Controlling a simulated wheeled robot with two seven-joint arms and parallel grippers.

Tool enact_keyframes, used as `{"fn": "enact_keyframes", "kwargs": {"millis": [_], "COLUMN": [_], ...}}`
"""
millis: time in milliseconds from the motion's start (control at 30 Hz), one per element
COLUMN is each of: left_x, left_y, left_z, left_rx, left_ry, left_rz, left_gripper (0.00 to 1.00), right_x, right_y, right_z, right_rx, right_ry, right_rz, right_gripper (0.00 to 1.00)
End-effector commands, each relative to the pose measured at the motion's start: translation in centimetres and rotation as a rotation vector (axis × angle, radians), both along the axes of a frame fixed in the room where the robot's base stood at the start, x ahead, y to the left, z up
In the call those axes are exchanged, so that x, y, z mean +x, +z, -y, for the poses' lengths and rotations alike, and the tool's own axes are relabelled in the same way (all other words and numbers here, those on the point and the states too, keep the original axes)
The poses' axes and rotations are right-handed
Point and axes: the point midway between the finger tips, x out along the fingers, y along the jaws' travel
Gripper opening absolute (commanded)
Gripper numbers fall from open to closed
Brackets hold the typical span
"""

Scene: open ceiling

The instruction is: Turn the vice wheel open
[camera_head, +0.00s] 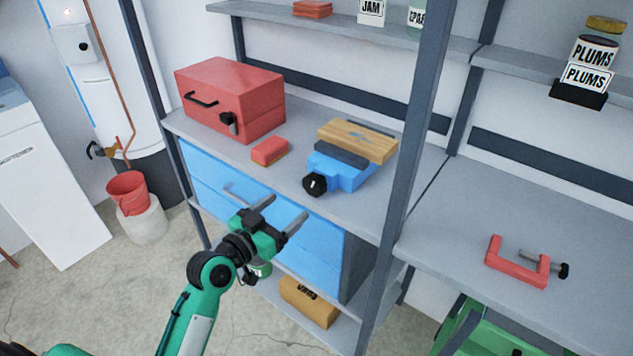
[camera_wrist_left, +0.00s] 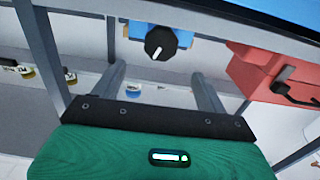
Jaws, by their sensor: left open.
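The blue vice (camera_head: 343,174) sits on the grey shelf, with a wooden board (camera_head: 358,140) at its top. Its black wheel (camera_head: 314,185) with a white mark faces the front edge of the shelf. In the left wrist view the wheel (camera_wrist_left: 161,43) is ahead of and between the fingers, apart from them. My left gripper (camera_head: 283,212) is open and empty, in front of the blue drawers, lower and to the left of the wheel. It also shows in the left wrist view (camera_wrist_left: 162,83). My right gripper is not in view.
A red toolbox (camera_head: 230,98) and a small red block (camera_head: 269,151) stand left of the vice. A dark upright post (camera_head: 408,160) rises at its right. A red clamp (camera_head: 517,262) lies on the right shelf. Blue drawers (camera_head: 310,245) are below.

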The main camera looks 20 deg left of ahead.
Motion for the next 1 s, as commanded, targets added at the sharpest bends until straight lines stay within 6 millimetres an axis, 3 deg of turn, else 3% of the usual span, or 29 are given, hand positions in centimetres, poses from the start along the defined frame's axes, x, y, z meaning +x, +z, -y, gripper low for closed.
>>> {"fn": "enact_keyframes", "kwargs": {"millis": [100, 533, 700, 1000], "left_x": [2.2, 9.2, 10.4, 10.7], "left_y": [0.2, 0.1, 0.1, 0.0], "left_z": [0.8, 3.4, 3.8, 3.9], "left_rx": [-0.003, 0.002, 0.003, 0.005], "left_ry": [0.001, 0.000, 0.000, 0.000], "left_rz": [0.003, 0.002, 0.002, 0.002], "left_gripper": [0.75, 0.75, 0.75, 0.75], "right_x": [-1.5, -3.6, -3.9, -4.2], "right_y": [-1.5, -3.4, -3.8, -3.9], "right_z": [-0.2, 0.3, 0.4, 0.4], "right_rx": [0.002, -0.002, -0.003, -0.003], "right_ry": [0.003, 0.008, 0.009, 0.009], "right_rz": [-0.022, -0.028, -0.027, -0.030], "right_gripper": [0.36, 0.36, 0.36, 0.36]}}
